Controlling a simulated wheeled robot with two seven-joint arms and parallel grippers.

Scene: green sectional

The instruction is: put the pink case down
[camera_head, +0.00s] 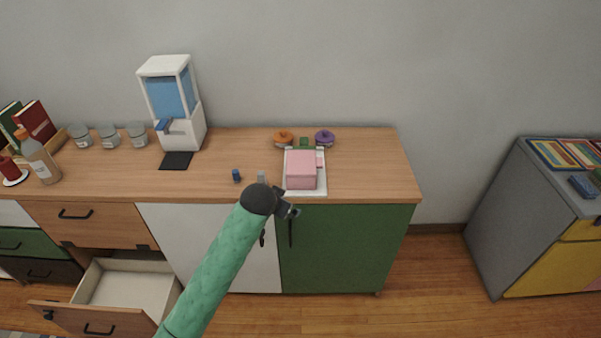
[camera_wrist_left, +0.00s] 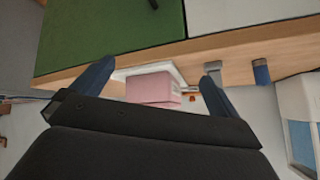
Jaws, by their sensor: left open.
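The pink case (camera_head: 301,170) rests on a white tray (camera_head: 305,193) near the front right of the wooden sideboard top. In the left wrist view the pink case (camera_wrist_left: 153,89) appears upside down between my finger pads, apart from them. My left gripper (camera_head: 292,211) is open and empty, in front of the sideboard's front edge, close to the tray's near side. Its two fingers also show in the left wrist view (camera_wrist_left: 158,74). My right gripper is not in view.
A grey block (camera_head: 261,176) and a small blue item (camera_head: 236,175) stand left of the tray. Orange (camera_head: 283,138) and purple (camera_head: 325,138) lidded pots are behind it. A dispenser (camera_head: 175,103) stands farther left. A drawer (camera_head: 125,290) is open below left. The sideboard's right end is clear.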

